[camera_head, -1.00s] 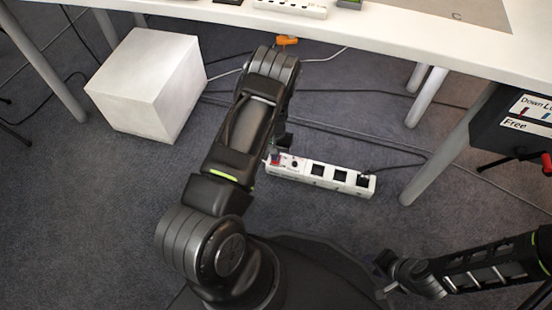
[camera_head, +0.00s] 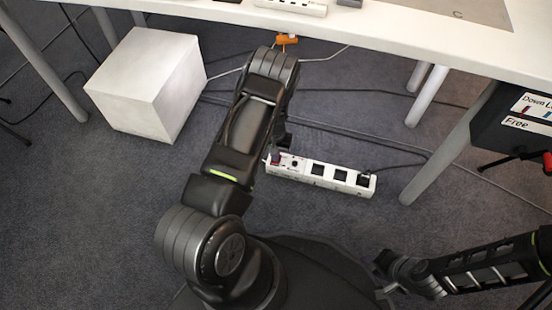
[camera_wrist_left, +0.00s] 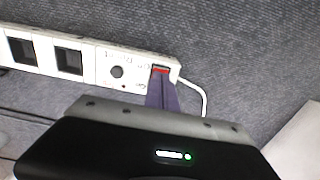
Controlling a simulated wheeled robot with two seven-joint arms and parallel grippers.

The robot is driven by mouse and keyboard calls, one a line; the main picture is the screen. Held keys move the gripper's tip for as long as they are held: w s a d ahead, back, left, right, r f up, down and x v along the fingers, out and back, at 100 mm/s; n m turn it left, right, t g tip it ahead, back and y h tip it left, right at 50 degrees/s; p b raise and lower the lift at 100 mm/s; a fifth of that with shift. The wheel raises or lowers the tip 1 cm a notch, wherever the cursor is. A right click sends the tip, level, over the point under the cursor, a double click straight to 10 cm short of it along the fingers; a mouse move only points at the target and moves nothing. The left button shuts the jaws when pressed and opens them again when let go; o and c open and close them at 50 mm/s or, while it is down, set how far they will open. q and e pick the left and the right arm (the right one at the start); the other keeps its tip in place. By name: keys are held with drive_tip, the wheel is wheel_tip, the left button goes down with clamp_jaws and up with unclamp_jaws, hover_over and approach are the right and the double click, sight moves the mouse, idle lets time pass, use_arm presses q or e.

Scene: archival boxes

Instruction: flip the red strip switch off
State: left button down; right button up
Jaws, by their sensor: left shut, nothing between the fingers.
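The white power strip (camera_head: 328,177) lies on the carpet under the table, with dark sockets along its top. Its red switch (camera_wrist_left: 161,69) is at the end by the white cord in the left wrist view. My left gripper (camera_wrist_left: 162,82) is shut and empty, with its fingertips right at the switch and covering part of it. Whether they touch, and which way the switch is tipped, I cannot tell. In the head view, my left arm hides most of that gripper (camera_head: 277,155). My right gripper (camera_head: 384,284) is low at the right, away from the strip; its jaws are unclear.
A white box (camera_head: 145,85) stands on the carpet at the left. The white table (camera_head: 400,32) spans the top, with legs behind the strip. A black labelled case (camera_head: 510,125) is at the right. Cables cross the floor behind the strip. An orange item (camera_head: 287,40) hangs at the table edge.

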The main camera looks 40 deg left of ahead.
use_arm(q)
drive_tip(key=shift+f+b, duration=0.5)
drive_tip(key=shift+f, duration=0.15)
drive_tip(key=shift+r, duration=0.1)
drive_tip(key=shift+r+p, duration=2.55)
drive_tip(key=shift+r, duration=0.9)
